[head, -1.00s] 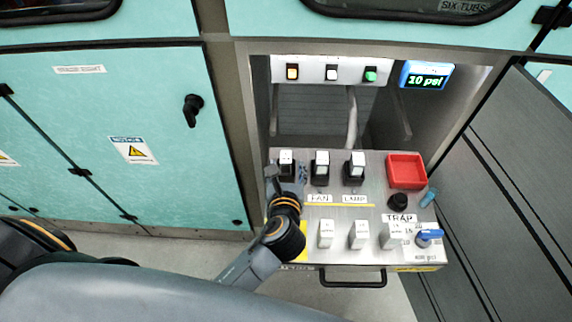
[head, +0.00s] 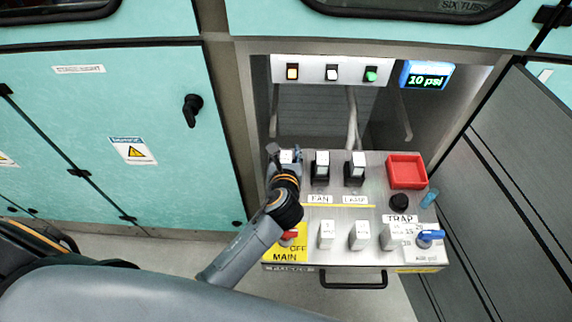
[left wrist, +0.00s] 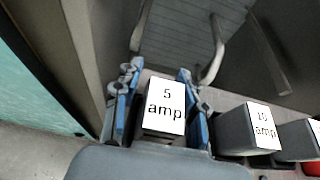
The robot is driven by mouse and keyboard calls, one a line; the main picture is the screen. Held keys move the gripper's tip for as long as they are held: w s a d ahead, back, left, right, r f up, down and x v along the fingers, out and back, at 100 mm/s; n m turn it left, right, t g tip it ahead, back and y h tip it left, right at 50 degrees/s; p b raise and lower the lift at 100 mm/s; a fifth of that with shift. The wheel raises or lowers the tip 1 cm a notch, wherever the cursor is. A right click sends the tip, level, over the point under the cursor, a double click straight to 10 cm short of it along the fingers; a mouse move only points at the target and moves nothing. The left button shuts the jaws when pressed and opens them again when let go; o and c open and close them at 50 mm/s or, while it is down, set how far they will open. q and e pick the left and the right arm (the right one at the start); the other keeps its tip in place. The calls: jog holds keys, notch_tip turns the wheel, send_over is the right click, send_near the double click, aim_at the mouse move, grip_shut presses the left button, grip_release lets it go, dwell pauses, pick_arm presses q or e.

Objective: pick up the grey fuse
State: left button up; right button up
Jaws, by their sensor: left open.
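Three fuses with white labels stand in a row at the back of the steel panel (head: 330,210). The left fuse, labelled "5 amp" (left wrist: 160,122), has dark grey sides. My left gripper (head: 285,154) is open at this fuse. In the left wrist view its blue-padded fingers (left wrist: 157,100) stand on either side of the fuse, with narrow gaps visible. The middle fuse (head: 321,163), labelled "10 amp" in the wrist view (left wrist: 247,128), has grey sides. The right fuse (head: 355,165) stands beside it; its wrist-view label is cut off. My right gripper is not in view.
A red tray (head: 407,158) sits at the panel's back right, near a black knob (head: 399,202) and a blue cylinder (head: 430,197). A 10 psi display (head: 427,75) hangs above.

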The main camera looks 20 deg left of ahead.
pick_arm(q)
grip_shut()
jog(key=shift+r, duration=0.1)
dwell(0.6)
